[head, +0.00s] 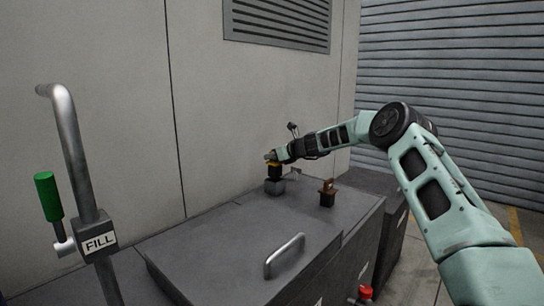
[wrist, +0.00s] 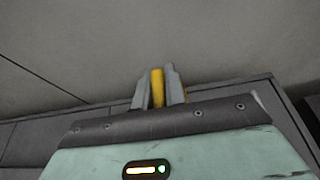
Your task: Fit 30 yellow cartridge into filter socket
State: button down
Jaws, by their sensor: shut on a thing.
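My gripper (head: 270,156) is at the back of the grey cabinet top, shut on the yellow cartridge (head: 274,164). In the wrist view the yellow cartridge (wrist: 157,88) shows as a narrow upright strip between the two grey fingers of my gripper (wrist: 158,90). In the head view a dark section is below the yellow part, directly above a small grey block (head: 275,187) that looks like the filter socket. I cannot tell whether the cartridge is seated in it or only touching it.
A brown and dark piece (head: 327,194) stands on the cabinet top (head: 225,230), right of the socket. A metal handle (head: 284,256) is on the front lid. A pipe with a FILL label (head: 99,242) and a green-handled lever (head: 47,197) stand at left. The wall is close behind.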

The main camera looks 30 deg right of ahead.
aim_at(272, 170)
jog(key=shift+f+b, duration=1.95)
jog(key=shift+f, duration=1.1)
jog(key=c, duration=1.4)
grip_release()
jog(key=shift+o, duration=0.2)
jog(key=v, duration=1.7)
jog(key=shift+s, duration=0.2)
jog(key=shift+d+r, duration=0.1)
